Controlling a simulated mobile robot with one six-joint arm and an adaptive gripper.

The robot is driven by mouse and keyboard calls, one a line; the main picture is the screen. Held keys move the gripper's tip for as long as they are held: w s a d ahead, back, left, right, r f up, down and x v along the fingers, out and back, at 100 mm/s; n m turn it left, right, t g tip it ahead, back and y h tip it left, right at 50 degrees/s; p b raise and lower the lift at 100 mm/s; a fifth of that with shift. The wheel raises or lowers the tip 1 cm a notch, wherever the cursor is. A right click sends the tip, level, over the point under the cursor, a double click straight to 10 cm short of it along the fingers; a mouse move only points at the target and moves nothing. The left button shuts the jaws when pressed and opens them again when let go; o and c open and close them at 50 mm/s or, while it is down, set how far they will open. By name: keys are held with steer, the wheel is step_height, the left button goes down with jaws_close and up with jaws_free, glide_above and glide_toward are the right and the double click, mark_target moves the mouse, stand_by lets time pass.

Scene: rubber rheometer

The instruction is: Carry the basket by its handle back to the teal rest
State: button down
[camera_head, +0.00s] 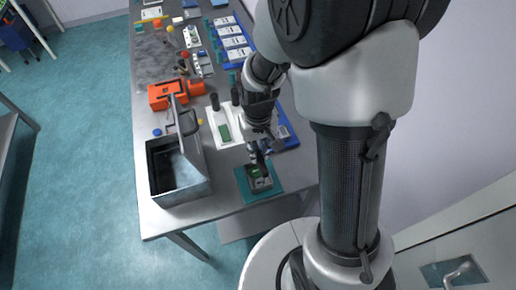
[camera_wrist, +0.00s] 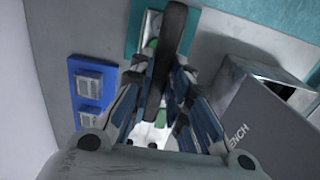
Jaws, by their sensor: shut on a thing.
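The basket (camera_head: 261,186) is a small dark open box with something green inside, in the lower middle of the head view. It is over or on the teal rest (camera_head: 242,183), a flat square at the table's near end; I cannot tell if it touches. My gripper (camera_head: 260,157) is directly above the basket, pointing down. In the wrist view my gripper (camera_wrist: 165,105) is shut on the dark upright handle (camera_wrist: 173,35) between its blue-grey fingers. A strip of the teal rest (camera_wrist: 134,28) shows behind the handle. The handle and fingers hide most of the basket.
A grey metal bin (camera_head: 180,185) with its lid raised stands left of the rest; it is close on the right in the wrist view (camera_wrist: 272,125). A white tray (camera_head: 222,130), a blue tray (camera_head: 291,139) and an orange block (camera_head: 166,95) lie farther back.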

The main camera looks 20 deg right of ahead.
steer(key=c, duration=1.4)
jaws_free()
steer(key=shift+f, duration=0.1)
steer(key=shift+c, duration=0.2)
step_height(320, 180, up, 12)
